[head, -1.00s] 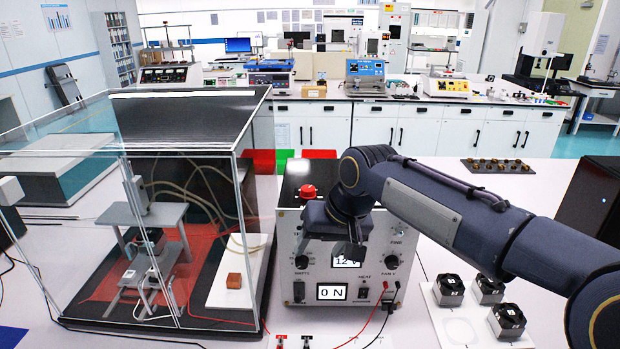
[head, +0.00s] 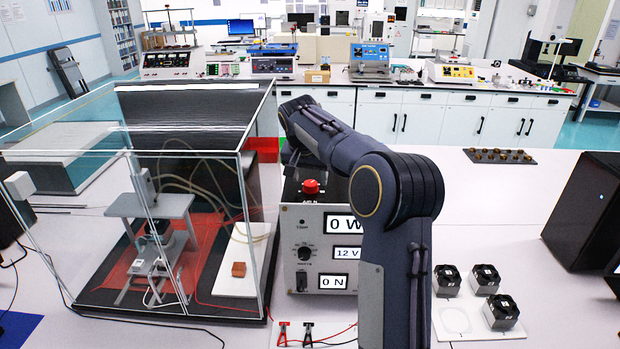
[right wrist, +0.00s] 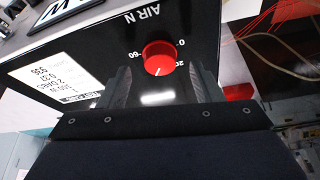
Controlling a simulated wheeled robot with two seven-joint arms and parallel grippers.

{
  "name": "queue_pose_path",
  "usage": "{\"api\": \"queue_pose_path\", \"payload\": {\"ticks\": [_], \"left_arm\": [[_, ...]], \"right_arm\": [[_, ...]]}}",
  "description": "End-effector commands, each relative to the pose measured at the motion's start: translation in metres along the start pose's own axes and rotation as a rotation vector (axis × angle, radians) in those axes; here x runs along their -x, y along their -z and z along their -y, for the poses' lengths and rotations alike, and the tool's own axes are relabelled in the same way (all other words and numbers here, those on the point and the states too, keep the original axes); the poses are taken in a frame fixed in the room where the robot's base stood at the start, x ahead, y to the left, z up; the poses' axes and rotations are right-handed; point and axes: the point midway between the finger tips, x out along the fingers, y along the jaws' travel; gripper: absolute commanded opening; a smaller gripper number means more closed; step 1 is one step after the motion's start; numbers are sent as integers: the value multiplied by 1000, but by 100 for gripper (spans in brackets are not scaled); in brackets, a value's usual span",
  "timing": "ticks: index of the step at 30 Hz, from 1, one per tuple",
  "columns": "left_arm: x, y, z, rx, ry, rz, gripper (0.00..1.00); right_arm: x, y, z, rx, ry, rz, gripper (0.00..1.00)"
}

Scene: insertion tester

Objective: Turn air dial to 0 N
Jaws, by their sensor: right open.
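The red air dial (head: 312,187) stands on the dark top of the control box, by the lettering "AIR N". In the right wrist view the red air dial (right wrist: 160,57) shows close up, with 0, 20 and 60 printed around it. A small pale mark on its lower edge seems to face between 20 and 60, away from 0. My right gripper (right wrist: 160,78) is open, its fingers either side of and just short of the dial, with no clear contact. In the head view my right gripper (head: 303,165) is partly hidden behind its arm. My left gripper is not in view.
The control box (head: 310,222) shows 0 W, 12 V and 0 N; my arm hides its right side. A glass enclosure (head: 245,200) stands close on the left. Several black fans (head: 500,311) lie at the right. Red and black clips (head: 283,333) lie in front.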

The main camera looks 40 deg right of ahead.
Motion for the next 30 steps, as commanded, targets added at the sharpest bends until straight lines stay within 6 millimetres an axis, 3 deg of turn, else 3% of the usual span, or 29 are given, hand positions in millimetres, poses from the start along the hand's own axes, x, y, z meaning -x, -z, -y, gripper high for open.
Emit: {"api": "queue_pose_path", "payload": {"ticks": [6,15,25,30], "left_arm": [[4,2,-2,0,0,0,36],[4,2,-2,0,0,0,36],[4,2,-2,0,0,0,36],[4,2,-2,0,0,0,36]], "right_arm": [[-20,0,0,1,0,0,59],[-22,0,0,1,2,-1,58],[-22,0,0,1,2,-1,15],[-22,0,0,8,6,-1,15]]}}
